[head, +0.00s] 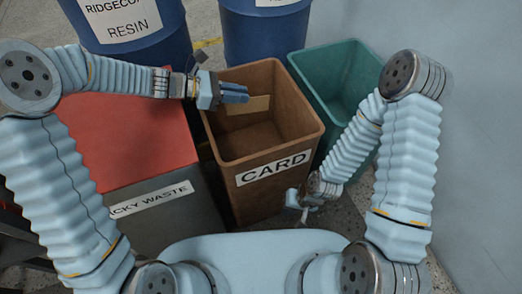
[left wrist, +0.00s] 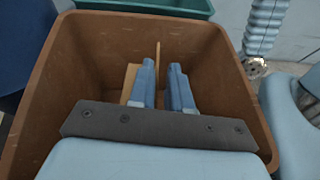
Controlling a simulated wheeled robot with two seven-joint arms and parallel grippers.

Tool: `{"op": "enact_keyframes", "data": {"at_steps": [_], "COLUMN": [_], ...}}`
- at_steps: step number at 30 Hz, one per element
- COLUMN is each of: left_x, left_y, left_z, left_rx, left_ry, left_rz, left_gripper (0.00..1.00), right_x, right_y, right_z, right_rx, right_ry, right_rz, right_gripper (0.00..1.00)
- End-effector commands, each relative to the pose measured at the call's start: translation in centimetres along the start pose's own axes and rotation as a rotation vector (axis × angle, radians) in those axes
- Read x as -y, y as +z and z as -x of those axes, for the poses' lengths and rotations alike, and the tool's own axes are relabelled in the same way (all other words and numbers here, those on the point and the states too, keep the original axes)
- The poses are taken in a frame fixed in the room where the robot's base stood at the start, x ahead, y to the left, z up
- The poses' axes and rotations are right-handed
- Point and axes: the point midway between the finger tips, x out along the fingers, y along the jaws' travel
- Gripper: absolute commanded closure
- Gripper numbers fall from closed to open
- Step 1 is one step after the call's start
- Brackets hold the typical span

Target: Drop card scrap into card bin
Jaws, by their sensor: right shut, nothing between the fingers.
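The card bin (head: 263,140) is a tall brown open bin labelled CARD, in the middle of the head view. Its brown walls fill the left wrist view (left wrist: 75,70). My left gripper (head: 234,93) is over the bin's opening, with a gap between its blue fingers (left wrist: 167,85). The tan card scrap (head: 250,105) shows just below the fingers, within the bin's outline. In the left wrist view a thin tan edge (left wrist: 157,55) stands just past the fingertips; whether it touches a finger is unclear. My right gripper (head: 300,203) is shut and empty, low in front of the bin.
A grey bin with a red top (head: 140,130), labelled for tacky waste, stands left of the card bin. A green open bin (head: 335,65) stands behind it on the right. Blue drums (head: 130,40) are at the back. A pale wall (head: 470,120) closes off the right side.

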Motion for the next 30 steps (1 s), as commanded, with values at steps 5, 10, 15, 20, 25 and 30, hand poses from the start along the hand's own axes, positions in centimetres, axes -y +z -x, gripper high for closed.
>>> {"op": "enact_keyframes", "data": {"at_steps": [5, 10, 15, 20, 25, 30], "left_x": [0.0, 0.0, 0.0, 0.5, 3.7, 7.5], "left_y": [0.0, 0.0, 0.9, 3.6, 6.8, 9.1], "left_z": [0.0, 0.0, 0.3, 1.5, 3.3, 4.6], "left_rx": [0.000, 0.000, 0.001, 0.001, 0.001, 0.000], "left_ry": [0.000, 0.000, 0.001, 0.001, 0.001, 0.001], "left_rz": [0.000, 0.000, -0.002, -0.004, -0.005, -0.004], "left_gripper": [0.62, 0.62, 0.62, 0.62, 0.62, 0.62], "right_x": [0.0, 0.0, 0.1, 0.3, 0.4, 0.4], "right_y": [0.0, 0.0, 0.0, 0.1, 0.1, 0.1], "right_z": [0.0, 0.0, 0.1, 0.4, 0.6, 0.5], "right_rx": [0.000, 0.000, 0.000, 0.002, 0.003, 0.003], "right_ry": [0.000, 0.000, -0.001, -0.002, -0.003, -0.003], "right_rz": [0.000, 0.000, 0.001, 0.002, 0.003, 0.003], "right_gripper": [1.00, 1.00, 1.00, 1.00, 1.00, 1.00]}}
